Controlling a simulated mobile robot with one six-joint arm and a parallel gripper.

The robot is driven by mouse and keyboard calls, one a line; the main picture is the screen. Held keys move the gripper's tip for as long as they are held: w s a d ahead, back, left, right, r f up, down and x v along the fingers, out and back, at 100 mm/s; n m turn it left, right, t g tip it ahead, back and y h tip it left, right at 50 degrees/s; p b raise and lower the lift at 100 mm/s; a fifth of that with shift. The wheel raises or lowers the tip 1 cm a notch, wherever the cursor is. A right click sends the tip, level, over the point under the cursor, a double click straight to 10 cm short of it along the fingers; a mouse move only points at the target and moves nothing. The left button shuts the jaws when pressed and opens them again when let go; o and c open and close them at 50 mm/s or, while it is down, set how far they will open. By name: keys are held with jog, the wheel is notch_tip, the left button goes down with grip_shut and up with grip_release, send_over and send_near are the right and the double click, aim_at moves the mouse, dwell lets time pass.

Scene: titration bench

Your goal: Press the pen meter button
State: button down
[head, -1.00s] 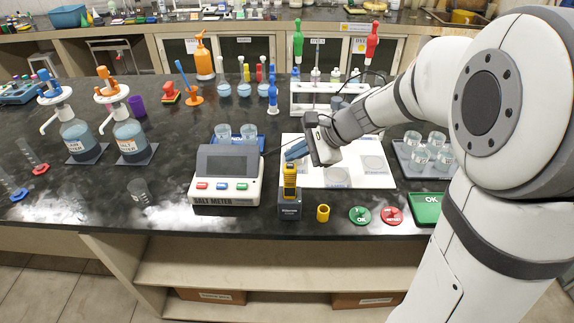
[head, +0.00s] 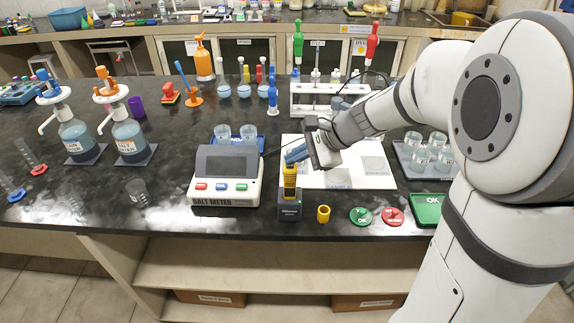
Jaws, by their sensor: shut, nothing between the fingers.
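The pen meter (head: 290,185) is a yellow and dark upright device, standing in a black holder (head: 289,211) at the front of the bench, just right of the salt meter. My gripper (head: 297,155) is shut and empty, its blue fingertips at the top of the pen meter. Whether the fingertips touch it cannot be told from this angle. The pen meter's button is too small or hidden to make out.
The salt meter (head: 226,177) stands close on the left. A yellow cap (head: 323,214), a green disc (head: 360,216) and a red disc (head: 392,216) lie to the right. A white mat (head: 372,176) lies behind; a beaker tray (head: 403,165) stands farther right.

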aim_at(295, 167)
jog(key=shift+f, duration=0.35)
jog(key=shift+r, duration=0.1)
dwell(0.3)
jog(key=shift+r+p, duration=0.45)
jog(key=shift+r, duration=0.4)
notch_tip(295, 167, up, 5)
jog(key=p, duration=0.4)
jog(key=shift+r, duration=0.1)
dwell(0.4)
